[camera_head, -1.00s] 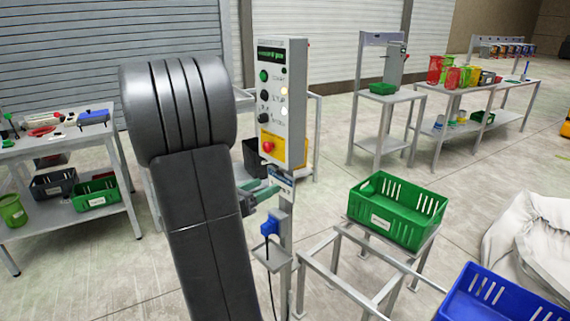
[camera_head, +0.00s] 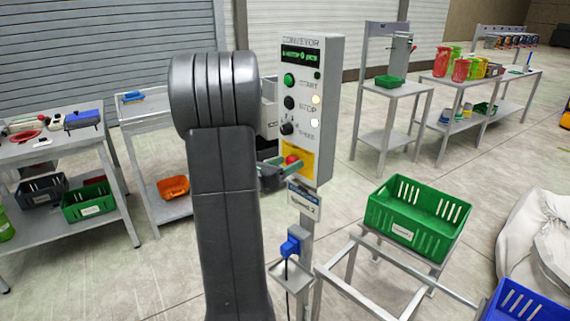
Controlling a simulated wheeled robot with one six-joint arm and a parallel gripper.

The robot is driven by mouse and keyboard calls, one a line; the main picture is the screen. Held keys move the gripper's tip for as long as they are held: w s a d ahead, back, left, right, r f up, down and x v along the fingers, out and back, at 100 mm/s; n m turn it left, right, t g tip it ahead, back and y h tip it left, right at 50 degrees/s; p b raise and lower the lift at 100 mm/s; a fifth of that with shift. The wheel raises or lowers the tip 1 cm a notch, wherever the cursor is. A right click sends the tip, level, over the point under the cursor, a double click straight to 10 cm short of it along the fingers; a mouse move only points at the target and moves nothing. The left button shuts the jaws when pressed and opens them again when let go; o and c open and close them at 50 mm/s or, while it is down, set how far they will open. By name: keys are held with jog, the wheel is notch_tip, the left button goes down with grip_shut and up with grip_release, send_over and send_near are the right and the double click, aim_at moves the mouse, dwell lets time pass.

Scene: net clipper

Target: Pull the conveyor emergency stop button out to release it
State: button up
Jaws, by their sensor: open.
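The conveyor control box (camera_head: 310,110) stands upright on a post in the middle of the head view. Its red emergency stop button (camera_head: 292,160) sits on a yellow plate (camera_head: 309,158) low on the panel. My arm hides the area left of the box.
Below the box are a label plate (camera_head: 304,198) and a blue plug with a cable (camera_head: 290,245). A green crate (camera_head: 417,216) stands on a metal frame at right. A blue crate (camera_head: 522,304) is at lower right. Work tables stand left and behind.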

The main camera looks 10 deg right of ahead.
grip_shut()
jog(key=shift+s+a+f+b, duration=0.15)
jog(key=shift+s+a+b, duration=0.05)
jog(key=shift+a+b, duration=0.2)
jog(key=shift+s+a, duration=0.2)
grip_release()
jog(key=shift+a, duration=0.15)
jog(key=b+v, duration=0.1)
jog(key=v, duration=1.2)
jog(key=shift+s+a+b, duration=0.25)
jog(key=shift+b, duration=0.05)
jog(key=shift+w+d, duration=0.1)
jog(key=shift+d, duration=0.05)
